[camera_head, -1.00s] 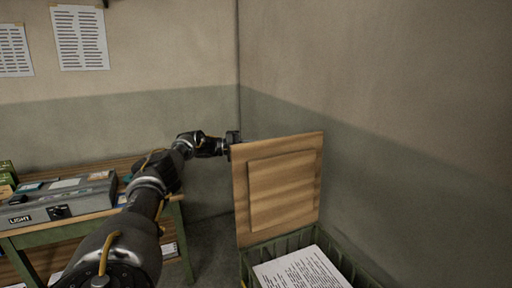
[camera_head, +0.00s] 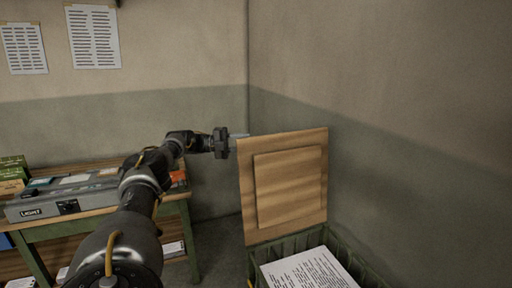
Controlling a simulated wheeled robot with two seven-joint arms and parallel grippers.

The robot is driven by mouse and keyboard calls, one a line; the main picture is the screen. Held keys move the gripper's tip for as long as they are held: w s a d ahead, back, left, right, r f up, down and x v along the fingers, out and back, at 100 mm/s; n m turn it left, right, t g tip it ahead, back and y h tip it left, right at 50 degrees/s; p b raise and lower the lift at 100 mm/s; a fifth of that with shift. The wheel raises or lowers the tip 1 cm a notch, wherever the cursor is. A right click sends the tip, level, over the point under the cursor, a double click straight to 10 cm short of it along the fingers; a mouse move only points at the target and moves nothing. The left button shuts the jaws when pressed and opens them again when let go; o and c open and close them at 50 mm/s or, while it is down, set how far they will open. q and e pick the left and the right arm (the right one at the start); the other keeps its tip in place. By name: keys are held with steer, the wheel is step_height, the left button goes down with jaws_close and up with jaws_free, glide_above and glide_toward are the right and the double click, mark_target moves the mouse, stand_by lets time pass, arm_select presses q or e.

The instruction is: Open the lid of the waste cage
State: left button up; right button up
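The waste cage (camera_head: 347,251) is a green bin at the lower right, cut off by the bottom edge of the view. Its wooden lid (camera_head: 290,188) stands upright at the cage's far side, with its panelled face toward me. A printed sheet (camera_head: 308,270) lies in the cage opening. My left gripper (camera_head: 238,136) is at the lid's upper left corner, with its fingers pointing right. The fingertips are small and partly behind the lid's edge, so I cannot tell their gap or whether they touch it. My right gripper is out of view.
A green-framed wooden table (camera_head: 180,195) stands at the left, holding a grey box marked LIGHT (camera_head: 66,203) and green boxes (camera_head: 13,168). Walls meet in a corner behind the lid. Bare floor shows between table and cage.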

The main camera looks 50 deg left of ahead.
arm_select(q)
steer(key=shift+v, duration=1.4)
steer(key=shift+w+d, duration=0.1)
